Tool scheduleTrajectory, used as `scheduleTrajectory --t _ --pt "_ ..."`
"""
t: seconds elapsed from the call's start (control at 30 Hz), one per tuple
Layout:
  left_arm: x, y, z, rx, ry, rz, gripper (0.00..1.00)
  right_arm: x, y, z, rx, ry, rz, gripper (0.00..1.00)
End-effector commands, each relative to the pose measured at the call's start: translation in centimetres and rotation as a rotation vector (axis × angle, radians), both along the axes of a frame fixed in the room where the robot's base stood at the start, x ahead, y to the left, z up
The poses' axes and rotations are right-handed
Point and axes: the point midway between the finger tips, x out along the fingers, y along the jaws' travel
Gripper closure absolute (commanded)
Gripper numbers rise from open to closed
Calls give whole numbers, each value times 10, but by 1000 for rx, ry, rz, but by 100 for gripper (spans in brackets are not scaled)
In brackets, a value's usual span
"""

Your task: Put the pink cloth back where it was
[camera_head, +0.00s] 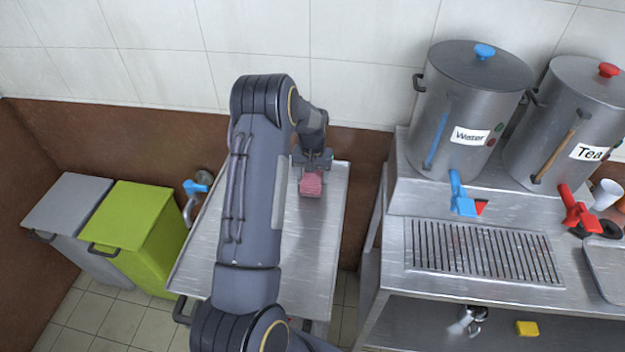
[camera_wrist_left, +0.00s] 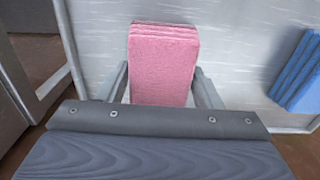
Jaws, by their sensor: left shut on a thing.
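The pink cloth (camera_head: 311,185) is a folded pad at the far end of the steel cart top (camera_head: 310,250). My left gripper (camera_head: 312,172) reaches over the cart from the front and is shut on the pink cloth. In the left wrist view the folded pink cloth (camera_wrist_left: 163,60) sits between the two fingers, with its layered edge showing at the top. I cannot tell whether the cloth touches the cart top or hangs just above it. My right gripper is not in view.
A blue folded cloth (camera_wrist_left: 300,72) lies on the metal surface in the left wrist view. Green (camera_head: 135,225) and grey (camera_head: 68,210) bins stand left. The water pot (camera_head: 450,130) and tea pot (camera_head: 560,130) stand on the right counter. My left arm hides part of the cart.

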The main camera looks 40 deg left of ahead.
Motion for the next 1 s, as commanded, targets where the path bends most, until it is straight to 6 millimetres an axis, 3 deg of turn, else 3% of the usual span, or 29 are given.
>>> scheduleTrajectory --t 0.4,0.43,0.57,0.87,1.0 --pt "0 0 -9 1 -2 0 62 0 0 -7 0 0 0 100" --pt "0 0 -7 1 -2 0 37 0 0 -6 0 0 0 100" --pt "0 0 -7 1 -2 0 20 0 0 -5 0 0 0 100" --pt "0 0 -5 1 -2 0 19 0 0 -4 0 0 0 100" --pt "1 0 9 1 -3 -1 19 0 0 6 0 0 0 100"
